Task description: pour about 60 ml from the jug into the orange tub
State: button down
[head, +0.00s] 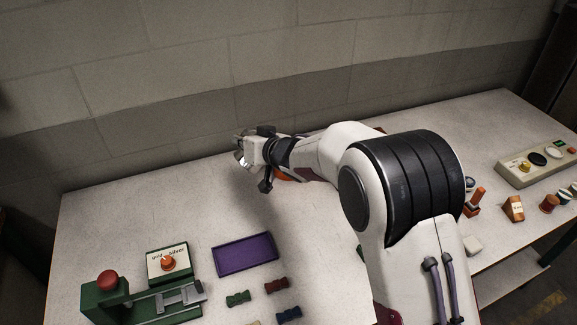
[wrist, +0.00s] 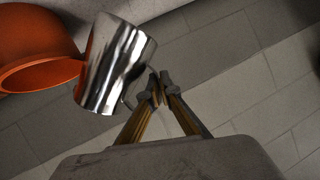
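The shiny metal jug (wrist: 115,65) fills the upper middle of the wrist view. In the head view a small bright part of the jug (head: 243,161) shows at my gripper. My gripper (wrist: 158,90) is closed on its handle. The wrist view is rolled and seems inverted. Against the wall lines and the tub, the jug looks tilted, its mouth end leaning to the tub's side. The orange tub (wrist: 40,45) is at the upper left there, beside the jug. In the head view only a sliver of the tub (head: 283,175) shows below my arm. No liquid or stream is visible.
A purple tray (head: 245,254) and several small coloured pieces lie at the front. A control panel (head: 537,167) is far right. A block wall (head: 200,60) rises behind the table.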

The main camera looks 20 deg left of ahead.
jog(key=shift+s+a+n+t+b, duration=0.2)
jog(key=shift+n+t+b, duration=0.2)
jog(key=shift+s+a+f+n+t+h+b, duration=0.15)
jog(key=shift+f+n+h+b, duration=0.1)
jog(key=shift+f+b, duration=0.15)
jog(key=shift+s+a+f+n+t+h+b, duration=0.15)
jog(key=shift+f+h+b, duration=0.15)
jog(key=shift+f, duration=0.15)
dwell(1.1)
jog(key=shift+s+a+f+n+t+h+b, duration=0.15)
jog(key=shift+s+a+f+n+t+b, duration=0.2)
jog(key=shift+f, duration=0.6)
jog(key=shift+s+a+f+n+t+h+b, duration=0.25)
jog(key=shift+s+f+b, duration=0.3)
jog(key=shift+f, duration=0.45)
jog(key=shift+s+a+f+n+t+h+b, duration=0.15)
jog(key=shift+s+f+n+b, duration=0.3)
jog(key=shift+f, duration=0.5)
jog(key=shift+s+a+f+n+t+b, duration=0.25)
jog(key=shift+f+n+b, duration=0.05)
jog(key=shift+f+n, duration=0.1)
jog(key=shift+s+a+f+n+t+b, duration=0.2)
jog(key=shift+s+a+f+n+b, duration=0.05)
jog(key=shift+f, duration=0.15)
jog(key=shift+s+a+f+n+t+h+b, duration=0.15)
jog(key=shift+s+f+n+t+b, duration=0.1)
jog(key=shift+f+b, duration=0.15)
jog(key=shift+s+a+f+n+t+h+b, duration=0.1)
jog(key=shift+f+n+t+h+b, duration=0.05)
jog(key=shift+f+n+t+b, duration=0.15)
